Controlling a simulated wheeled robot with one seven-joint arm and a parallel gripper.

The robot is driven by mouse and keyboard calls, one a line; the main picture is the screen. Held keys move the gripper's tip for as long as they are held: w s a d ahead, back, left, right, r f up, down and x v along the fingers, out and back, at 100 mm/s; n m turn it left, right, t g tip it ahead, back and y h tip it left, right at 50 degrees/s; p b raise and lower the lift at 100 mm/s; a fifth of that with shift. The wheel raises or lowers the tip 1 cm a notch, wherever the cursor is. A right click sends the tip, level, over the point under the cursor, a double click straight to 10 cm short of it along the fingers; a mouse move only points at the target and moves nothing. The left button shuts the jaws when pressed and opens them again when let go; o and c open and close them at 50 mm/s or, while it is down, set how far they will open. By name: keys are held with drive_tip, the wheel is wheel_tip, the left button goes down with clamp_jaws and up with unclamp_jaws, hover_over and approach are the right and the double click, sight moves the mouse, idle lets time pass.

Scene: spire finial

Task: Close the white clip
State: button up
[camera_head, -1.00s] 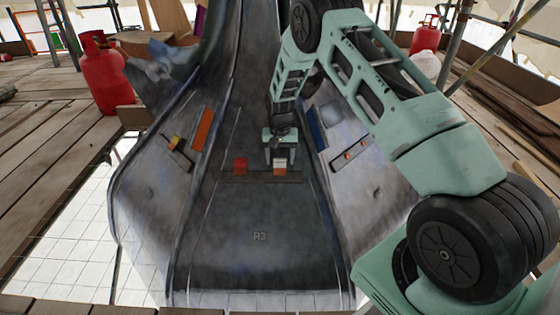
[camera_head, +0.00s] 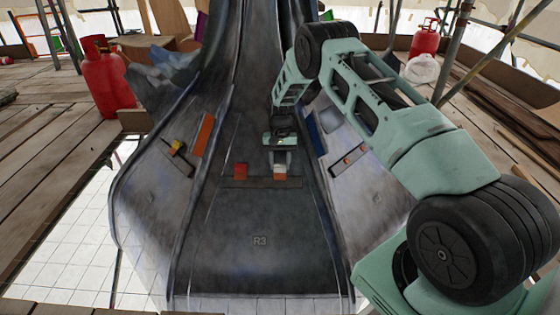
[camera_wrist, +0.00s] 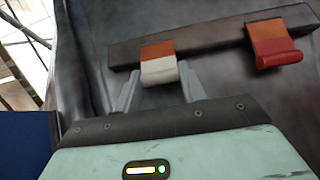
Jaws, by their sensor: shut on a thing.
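The white clip (camera_wrist: 160,73) is a small white lip with an orange part, mounted on a dark bar (camera_wrist: 208,42). In the wrist view, the two grey fingers of my gripper (camera_wrist: 158,80) stand on either side of the white lip, shut on it. In the head view, my gripper (camera_head: 280,157) reaches down onto the white clip (camera_head: 280,169) at the right part of the bar. The fingers partly cover the clip there, and I cannot tell its exact angle.
A red clip (camera_head: 240,171) sits on the same bar, close by. The panel below, marked R3, is clear.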

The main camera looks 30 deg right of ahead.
drive_tip(key=shift+w+d+f+g+y, duration=0.1)
drive_tip(key=shift+w+f+g+y, duration=0.1)
drive_tip(key=shift+f+g+y, duration=0.15)
drive_tip(key=shift+r, duration=0.15)
drive_tip(key=o, duration=1)
drive_tip(key=p+v, duration=0.5)
drive_tip(key=v, duration=1.2)
drive_tip(key=shift+w+r, duration=0.15)
